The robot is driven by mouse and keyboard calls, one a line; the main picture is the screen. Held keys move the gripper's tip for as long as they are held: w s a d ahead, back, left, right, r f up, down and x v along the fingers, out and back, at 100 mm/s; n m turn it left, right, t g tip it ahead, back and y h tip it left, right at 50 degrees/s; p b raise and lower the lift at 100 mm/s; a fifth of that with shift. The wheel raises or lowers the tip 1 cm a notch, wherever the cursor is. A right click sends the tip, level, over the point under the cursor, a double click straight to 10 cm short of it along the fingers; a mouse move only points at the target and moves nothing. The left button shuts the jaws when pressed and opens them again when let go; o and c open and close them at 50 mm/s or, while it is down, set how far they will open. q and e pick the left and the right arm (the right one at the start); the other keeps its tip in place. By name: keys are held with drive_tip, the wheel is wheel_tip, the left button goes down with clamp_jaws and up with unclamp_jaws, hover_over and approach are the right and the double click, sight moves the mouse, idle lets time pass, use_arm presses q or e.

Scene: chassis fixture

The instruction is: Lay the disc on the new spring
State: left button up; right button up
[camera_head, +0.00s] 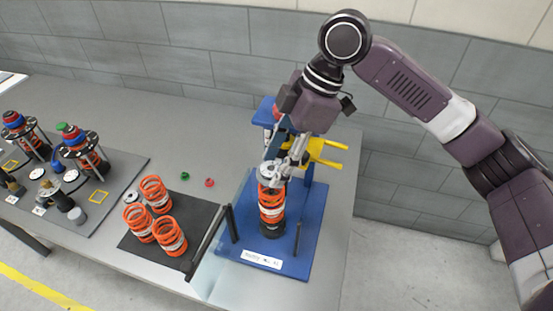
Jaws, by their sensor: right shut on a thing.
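My right gripper (281,164) comes down from above the blue fixture and is shut on a pale grey disc (267,174). The disc is at the top of an orange-red spring (271,204) that stands upright on the fixture's blue base (312,228). I cannot tell whether the disc touches the spring's top coil. The fingers hide part of the disc. My left gripper is not in view.
Several orange springs (154,192) stand on a black mat (200,217) left of the fixture. A clear panel (222,250) and yellow handles (325,153) are close by. Small green (185,176) and red (210,183) parts lie on the grey table.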

drive_tip(key=shift+p, duration=0.4)
drive_tip(key=shift+f, duration=0.1)
drive_tip(key=shift+f+b, duration=0.3)
drive_tip(key=shift+f, duration=0.75)
drive_tip(key=shift+p, duration=0.6)
drive_tip(key=shift+r+p, duration=0.1)
drive_tip(key=shift+p, duration=0.45)
